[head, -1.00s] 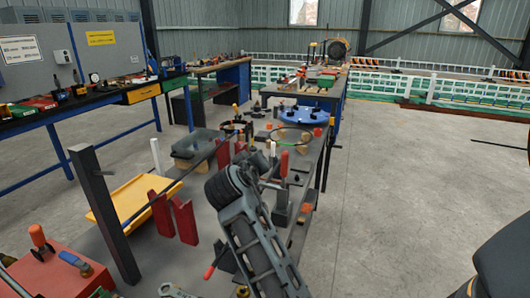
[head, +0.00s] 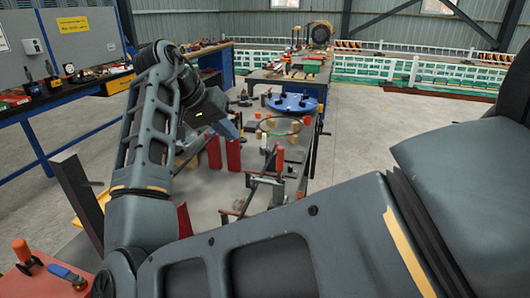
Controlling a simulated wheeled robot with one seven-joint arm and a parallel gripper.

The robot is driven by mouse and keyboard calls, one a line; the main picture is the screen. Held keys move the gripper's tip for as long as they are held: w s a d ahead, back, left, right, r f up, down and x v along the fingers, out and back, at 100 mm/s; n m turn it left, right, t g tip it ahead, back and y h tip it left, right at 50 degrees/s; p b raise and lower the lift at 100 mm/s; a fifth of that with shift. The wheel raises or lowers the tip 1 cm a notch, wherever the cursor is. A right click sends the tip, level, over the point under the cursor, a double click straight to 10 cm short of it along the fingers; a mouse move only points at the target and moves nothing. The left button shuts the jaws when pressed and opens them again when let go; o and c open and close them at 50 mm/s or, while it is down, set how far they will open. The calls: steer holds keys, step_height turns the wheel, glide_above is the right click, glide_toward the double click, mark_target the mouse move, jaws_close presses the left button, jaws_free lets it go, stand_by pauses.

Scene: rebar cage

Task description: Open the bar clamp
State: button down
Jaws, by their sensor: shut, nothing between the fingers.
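What looks like the bar clamp (head: 263,181) stands on the grey workbench (head: 215,185), right of centre, with thin dark bars and an upright red handle (head: 279,160). Whether its jaws are open or closed is too small to tell. My arm reaches up on the left and bends down over the bench. My gripper (head: 226,124) is at its end, a dark block seen from behind, up and left of the clamp and apart from it. Its fingertips are mostly hidden. It appears shut and empty.
Upright red blocks (head: 233,155) stand between gripper and clamp. A dark post (head: 78,195) rises at the bench's left. A round blue plate (head: 292,104) lies farther back. A red box (head: 45,278) sits at the lower left. Open floor (head: 375,125) lies right of the bench.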

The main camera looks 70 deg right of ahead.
steer(key=s+d+f+p, duration=0.2)
steer(key=s+d+f, duration=0.4)
steer(key=s+f, duration=0.1)
steer(key=shift+s+f+p, duration=0.2)
steer(key=shift+f+p, duration=0.15)
steer(key=shift+f, duration=0.2)
